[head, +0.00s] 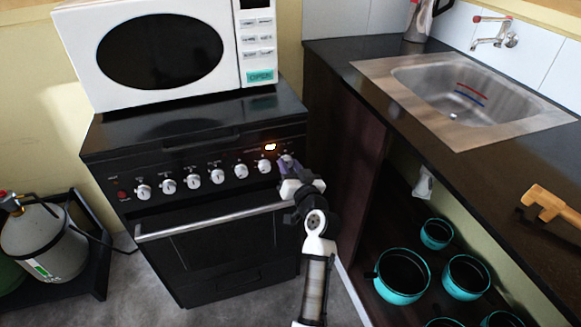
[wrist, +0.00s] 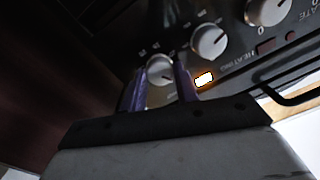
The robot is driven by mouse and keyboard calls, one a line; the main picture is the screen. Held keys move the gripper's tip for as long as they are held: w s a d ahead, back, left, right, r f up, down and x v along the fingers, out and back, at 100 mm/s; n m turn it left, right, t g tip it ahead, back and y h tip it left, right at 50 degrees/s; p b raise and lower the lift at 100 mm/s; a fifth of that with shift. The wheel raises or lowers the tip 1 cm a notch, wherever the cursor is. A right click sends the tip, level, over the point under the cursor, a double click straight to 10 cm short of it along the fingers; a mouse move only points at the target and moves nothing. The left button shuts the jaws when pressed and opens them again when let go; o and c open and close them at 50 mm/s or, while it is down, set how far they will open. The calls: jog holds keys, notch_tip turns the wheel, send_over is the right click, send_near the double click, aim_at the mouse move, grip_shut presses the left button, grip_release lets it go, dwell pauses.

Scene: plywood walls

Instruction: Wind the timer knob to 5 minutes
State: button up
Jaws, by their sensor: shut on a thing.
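The timer knob (head: 287,159) is the rightmost round white knob on the black stove's front panel, partly hidden by my gripper in the head view. My gripper (head: 279,166) reaches up to it from below, with its purple fingers at the panel. In the wrist view the knob (wrist: 160,70) sits between the two fingertips of my gripper (wrist: 160,85), one finger on each side. The gripper is shut on it. The dial marks around this knob are too small and covered to read, so its setting cannot be told.
Several more knobs (head: 217,176) line the panel to the left, with a lit orange lamp (head: 270,147) above. The oven handle (head: 215,221) runs below. A white microwave (head: 160,52) stands on the stove. A counter (head: 354,80) with a sink is on the right.

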dwell(0.5)
jog(key=o, duration=1)
jog(key=shift+c, duration=0.2)
jog(key=b+v, duration=0.3)
jog(key=v, duration=1.1)
jog(key=shift+w, duration=0.1)
